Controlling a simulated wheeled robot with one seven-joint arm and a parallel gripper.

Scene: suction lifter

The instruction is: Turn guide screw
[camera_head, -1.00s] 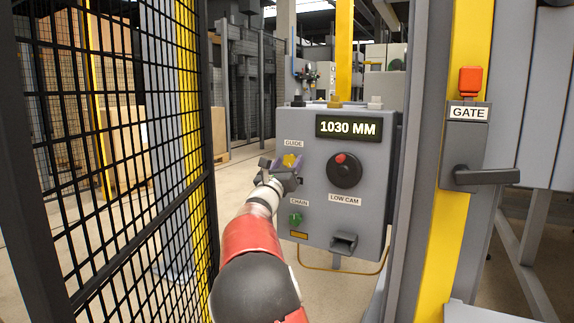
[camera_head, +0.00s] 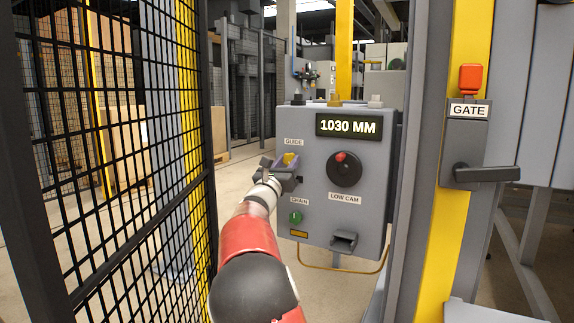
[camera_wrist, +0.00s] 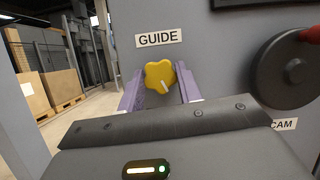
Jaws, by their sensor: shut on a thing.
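The guide screw is a yellow lobed knob (camera_wrist: 160,76) under the GUIDE label (camera_wrist: 158,38) on the grey control box (camera_head: 312,225). A white mark on it points down and slightly right in the wrist view. In the head view the knob (camera_head: 290,158) is partly hidden by my gripper. My gripper (camera_wrist: 161,88) is shut on the knob, with a purple finger on its left and another on its right. The display (camera_head: 348,127) reads 1030 MM.
A black LOW CAM dial (camera_head: 344,172) with a red mark sits close right of the knob. A green CHAIN button (camera_head: 295,217) is below. A black mesh fence (camera_head: 110,150) stands left of my arm. A GATE handle (camera_head: 485,175) is at right.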

